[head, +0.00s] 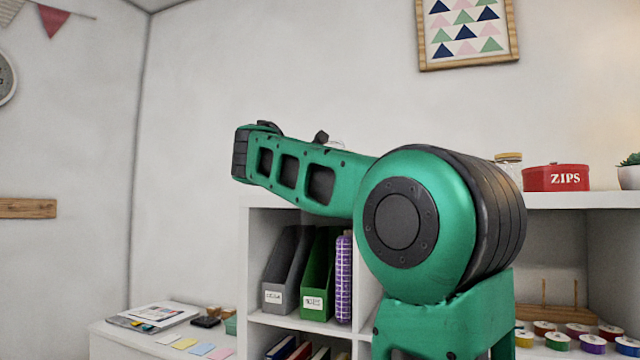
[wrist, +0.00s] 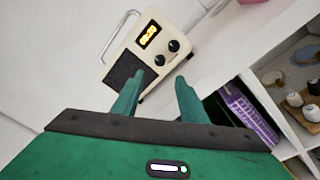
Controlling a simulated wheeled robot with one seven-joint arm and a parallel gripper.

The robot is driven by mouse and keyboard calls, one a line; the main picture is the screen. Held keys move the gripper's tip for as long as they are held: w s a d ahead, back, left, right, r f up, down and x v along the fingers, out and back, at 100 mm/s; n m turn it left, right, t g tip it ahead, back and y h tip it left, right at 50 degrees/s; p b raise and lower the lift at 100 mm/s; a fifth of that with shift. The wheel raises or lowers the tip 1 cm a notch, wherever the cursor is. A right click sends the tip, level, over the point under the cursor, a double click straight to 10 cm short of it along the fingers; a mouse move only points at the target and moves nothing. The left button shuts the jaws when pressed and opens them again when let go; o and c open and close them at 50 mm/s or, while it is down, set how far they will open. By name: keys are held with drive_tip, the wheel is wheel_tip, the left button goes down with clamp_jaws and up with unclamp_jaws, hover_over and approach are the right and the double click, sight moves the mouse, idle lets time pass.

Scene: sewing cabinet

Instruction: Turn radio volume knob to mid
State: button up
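The cream radio (wrist: 129,50) shows in the wrist view, tilted in the picture, with a carrying handle, a lit yellow display and a dark speaker panel. It has two black knobs, an upper one (wrist: 174,46) and a lower one (wrist: 160,60). I cannot tell which is for volume, and their pointer marks are too small to read. My gripper (wrist: 159,77) is open and empty, its two green fingers pointing towards the radio's knob side, apparently short of the knobs. The radio and my gripper cannot be made out in the head view, where my green arm blocks part of the shelf top.
The white shelf unit (head: 270,204) holds a grey file box (head: 287,268), a green file box (head: 318,272) and thread spools (head: 592,343). A red ZIPS tin (head: 556,178), a jar (head: 509,166) and a plant (head: 630,172) stand on top at right.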

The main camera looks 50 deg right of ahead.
drive_tip(key=x, duration=1)
drive_tip(key=shift+w+d, duration=0.15)
drive_tip(key=shift+d, duration=0.15)
clamp_jaws()
